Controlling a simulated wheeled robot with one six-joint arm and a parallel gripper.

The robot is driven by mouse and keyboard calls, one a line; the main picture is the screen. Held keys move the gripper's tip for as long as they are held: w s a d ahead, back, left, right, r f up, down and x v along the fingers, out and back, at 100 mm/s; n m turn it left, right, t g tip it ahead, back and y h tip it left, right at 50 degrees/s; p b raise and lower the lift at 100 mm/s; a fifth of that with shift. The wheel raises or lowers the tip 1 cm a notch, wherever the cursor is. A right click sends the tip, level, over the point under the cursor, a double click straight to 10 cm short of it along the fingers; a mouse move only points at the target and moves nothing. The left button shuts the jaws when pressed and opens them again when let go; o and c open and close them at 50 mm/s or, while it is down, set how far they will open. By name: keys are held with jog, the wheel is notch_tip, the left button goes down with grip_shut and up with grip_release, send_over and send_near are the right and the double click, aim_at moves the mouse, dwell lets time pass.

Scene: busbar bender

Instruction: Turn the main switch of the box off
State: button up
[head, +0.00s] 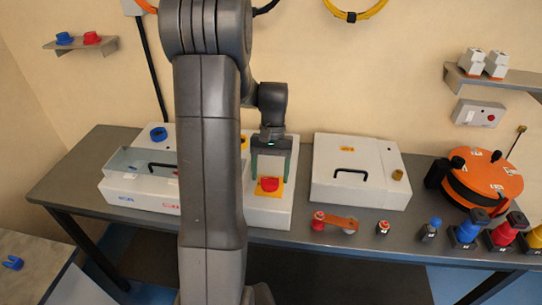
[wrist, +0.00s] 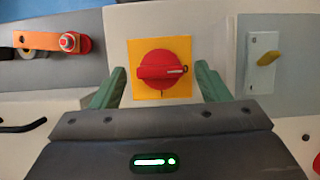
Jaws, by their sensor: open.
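The main switch (head: 269,184) is a red rotary knob on a yellow plate (head: 259,191), on the right part of the white box (head: 283,211). In the wrist view the red knob (wrist: 160,66) has its grip bar lying about level across the picture, with a small pale mark at its right end. My gripper (head: 270,174) is open, pointing down just over the switch. In the wrist view its green fingers (wrist: 162,85) stand on either side of the knob, apart from it. The box's middle is hidden behind my arm in the head view.
A yellow lever (wrist: 268,58) on a grey plate is beside the switch. A second white box (head: 340,188) with a black handle stands to the right. An orange bar with a red knob (head: 334,222) lies at the bench front. An orange round machine (head: 484,180) is further right.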

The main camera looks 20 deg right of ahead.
jog(key=v, duration=1.3)
jog(key=shift+r+b, duration=0.2)
jog(key=shift+b, duration=0.25)
jog(key=p+x, duration=0.1)
jog(key=x, duration=1.3)
jog(key=shift+w+d, duration=0.1)
